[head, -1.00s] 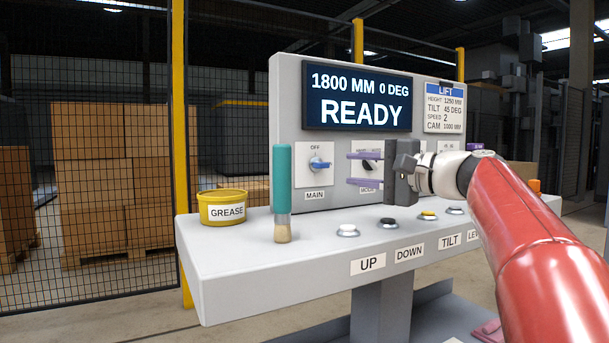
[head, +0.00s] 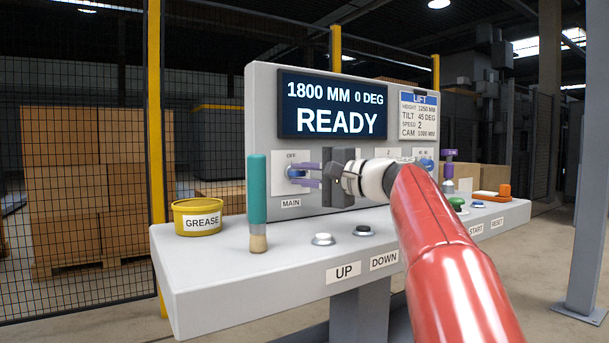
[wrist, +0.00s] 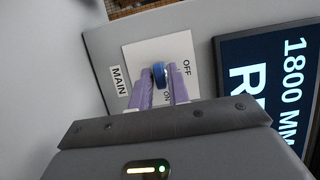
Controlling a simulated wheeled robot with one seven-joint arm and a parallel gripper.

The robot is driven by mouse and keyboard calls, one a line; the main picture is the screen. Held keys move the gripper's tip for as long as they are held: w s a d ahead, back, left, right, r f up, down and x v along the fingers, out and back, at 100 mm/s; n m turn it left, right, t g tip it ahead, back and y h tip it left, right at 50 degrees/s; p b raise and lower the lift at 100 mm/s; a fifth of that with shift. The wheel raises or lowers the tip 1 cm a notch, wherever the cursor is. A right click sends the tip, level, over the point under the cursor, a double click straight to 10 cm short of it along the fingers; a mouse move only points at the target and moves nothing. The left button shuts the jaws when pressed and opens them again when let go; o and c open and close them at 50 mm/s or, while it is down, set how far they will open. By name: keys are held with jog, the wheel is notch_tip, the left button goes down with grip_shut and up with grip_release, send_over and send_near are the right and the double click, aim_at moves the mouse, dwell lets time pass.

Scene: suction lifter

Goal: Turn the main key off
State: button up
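The main key (head: 296,171) is a blue knob on a white plate (head: 281,161) labelled OFF above, with a MAIN label below. In the wrist view the blue key (wrist: 159,74) lies lengthwise toward the ON mark, with OFF off to its side. My gripper (head: 303,174) reaches it from the right, its purple fingers one above and one below the key. In the wrist view the fingers (wrist: 162,82) flank the key closely and it fills the gap between them. Exact finger contact is partly hidden. The display (head: 331,107) reads READY.
A teal-handled brush (head: 257,190) stands upright on the console (head: 200,262), left of my gripper. A yellow grease tub (head: 198,216) is further left. UP (head: 323,239) and DOWN (head: 363,230) buttons lie below my arm. An orange item (head: 504,190) is at the right.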

grip_shut()
jog(key=shift+r, duration=0.1)
jog(key=n+h+p, duration=0.1)
jog(key=n+p, duration=0.1)
jog(key=n, duration=0.1)
jog(key=n+h+p, duration=0.1)
jog(key=n, duration=0.1)
jog(key=shift+s+r+h, duration=0.1)
jog(key=shift+r+h, duration=0.15)
jog(key=shift+h, duration=0.05)
jog(key=n+h, duration=0.1)
jog(key=n, duration=0.2)
jog(key=shift+a+p, duration=0.1)
jog(key=shift+p, duration=0.25)
jog(key=n+h, duration=0.2)
jog(key=n, duration=0.1)
jog(key=shift+s+a+t, duration=0.1)
jog(key=shift+a+t, duration=0.05)
jog(key=shift+t, duration=0.15)
jog(key=shift+n+t+h, duration=0.4)
jog(key=shift+n+h, duration=0.5)
jog(key=shift+n, duration=0.3)
